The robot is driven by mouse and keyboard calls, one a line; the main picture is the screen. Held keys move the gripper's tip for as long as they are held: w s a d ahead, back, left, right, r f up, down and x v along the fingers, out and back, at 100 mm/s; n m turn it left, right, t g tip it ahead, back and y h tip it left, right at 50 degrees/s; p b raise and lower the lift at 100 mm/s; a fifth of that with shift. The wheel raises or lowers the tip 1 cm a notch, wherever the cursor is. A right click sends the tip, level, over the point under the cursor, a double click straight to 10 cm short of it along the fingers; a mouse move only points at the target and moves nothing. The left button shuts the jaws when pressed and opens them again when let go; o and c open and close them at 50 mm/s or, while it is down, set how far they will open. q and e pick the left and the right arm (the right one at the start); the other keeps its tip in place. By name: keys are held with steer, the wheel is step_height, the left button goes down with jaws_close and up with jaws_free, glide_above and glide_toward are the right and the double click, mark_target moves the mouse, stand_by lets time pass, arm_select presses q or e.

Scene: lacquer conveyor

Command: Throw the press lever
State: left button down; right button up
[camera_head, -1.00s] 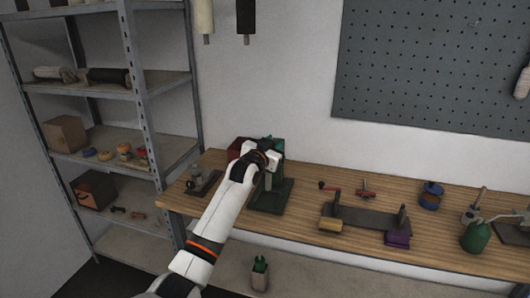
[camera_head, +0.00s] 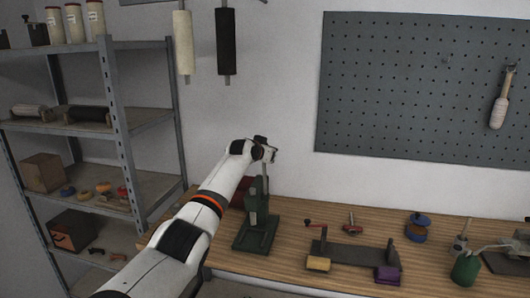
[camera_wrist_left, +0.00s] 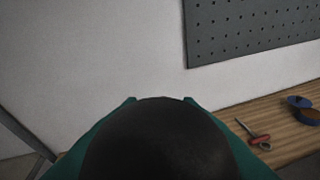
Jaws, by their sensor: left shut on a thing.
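The green press (camera_head: 255,225) stands upright on the wooden bench in the head view, its column rising toward my left gripper. My left gripper (camera_head: 266,152) is above the press's column, shut on the press lever; the lever is mostly hidden by the gripper. A small dark end (camera_head: 260,140) shows just above the jaws. In the left wrist view a large dark rounded shape (camera_wrist_left: 160,145) fills the lower middle, with green edges on both sides; I cannot tell exactly which part it is. My right gripper is not in view.
On the bench (camera_head: 300,262) to the right are a grey fixture (camera_head: 350,252) with yellow and purple blocks, a red-handled tool (camera_head: 351,224), a blue-topped round container (camera_head: 418,226) and a green bottle (camera_head: 466,268). A metal shelf (camera_head: 112,110) stands left.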

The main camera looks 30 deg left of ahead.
arm_select(q)
steer(key=shift+w+f+g, duration=0.2)
steer(key=shift+f+g, duration=0.2)
steer(key=shift+f, duration=0.35)
stand_by(0.8)
steer(key=c, duration=1.4)
jaws_free()
steer(key=o, duration=0.3)
steer(key=shift+w, duration=0.1)
steer(key=shift+o, duration=0.2)
steer(key=shift+w+a, duration=0.1)
steer(key=shift+w, duration=0.1)
steer(key=shift+b+v, duration=0.45)
steer(key=shift+v, duration=0.7)
steer(key=b+v, duration=0.3)
steer(key=v, duration=0.6)
steer(key=shift+s, duration=0.3)
